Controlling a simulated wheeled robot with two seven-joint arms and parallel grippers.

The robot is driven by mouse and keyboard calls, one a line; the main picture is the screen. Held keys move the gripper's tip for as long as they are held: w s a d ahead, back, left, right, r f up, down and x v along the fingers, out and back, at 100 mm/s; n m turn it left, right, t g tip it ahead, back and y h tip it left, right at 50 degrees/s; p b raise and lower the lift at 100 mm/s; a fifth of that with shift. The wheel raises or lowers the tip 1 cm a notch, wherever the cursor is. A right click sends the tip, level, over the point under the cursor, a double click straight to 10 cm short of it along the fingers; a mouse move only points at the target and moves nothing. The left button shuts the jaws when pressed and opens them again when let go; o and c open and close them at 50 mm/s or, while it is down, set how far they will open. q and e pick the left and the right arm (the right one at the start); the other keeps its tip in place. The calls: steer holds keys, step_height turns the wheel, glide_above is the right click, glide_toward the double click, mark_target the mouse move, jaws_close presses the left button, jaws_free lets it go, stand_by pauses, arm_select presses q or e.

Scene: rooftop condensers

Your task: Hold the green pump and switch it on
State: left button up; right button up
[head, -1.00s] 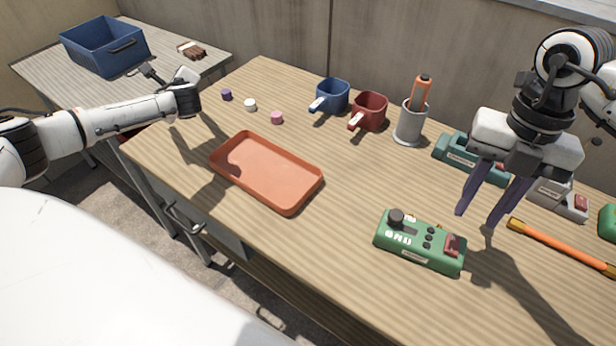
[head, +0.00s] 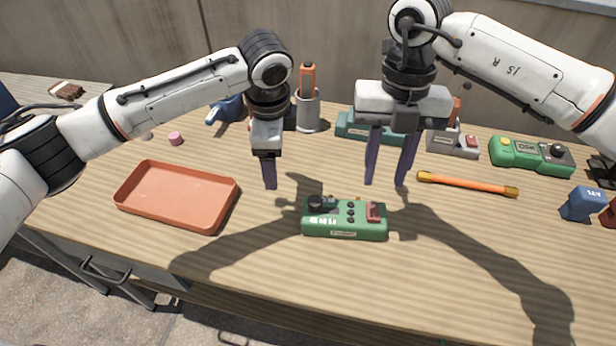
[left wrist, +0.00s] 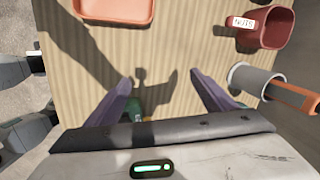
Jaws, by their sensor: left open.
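A green box-shaped device (head: 345,231) with a dark knob at its left, several dark buttons and a red rocker switch (head: 376,212) at its right lies mid-table. Another green device (head: 530,155) with a yellow button and dark knob lies further right. I cannot read which one is the pump. My left gripper (head: 269,186) hangs just left of and behind the nearer device, fingers down, apart from it. My right gripper (head: 386,184) is open and empty, behind and above the nearer device's right end.
An orange tray (head: 180,220) lies left. An orange bar (head: 468,185) lies right, beside my right gripper. Behind stand a grey holder (head: 308,112), a teal device (head: 365,128) and a grey device (head: 452,145). A blue object (head: 582,203) is far right. The front table strip is clear.

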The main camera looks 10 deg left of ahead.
arm_select(q)
steer(key=r+m+g+h, duration=0.1)
steer(key=r+g, duration=0.1)
glide_above(309, 212)
steer(key=shift+w+a+f, duration=0.15)
steer(key=shift+w+a, duration=0.05)
steer(key=shift+w, duration=0.25)
steer(key=shift+s+d+f, duration=0.1)
steer(key=shift+s+f, duration=0.05)
step_height(309, 212, down, 10)
steer(key=c, duration=1.6)
arm_select(e)
steer(key=shift+c, duration=0.2)
arm_select(q)
steer(key=shift+c, duration=0.2)
arm_select(e)
steer(key=shift+w+r, duration=0.1)
steer(key=shift+r, duration=0.15)
steer(key=c, duration=0.4)
steer(key=shift+w+r, duration=0.15)
steer(key=shift+r, duration=1.05)
steer(key=shift+w+r, duration=0.1)
steer(key=shift+r, duration=1.05)
jaws_close()
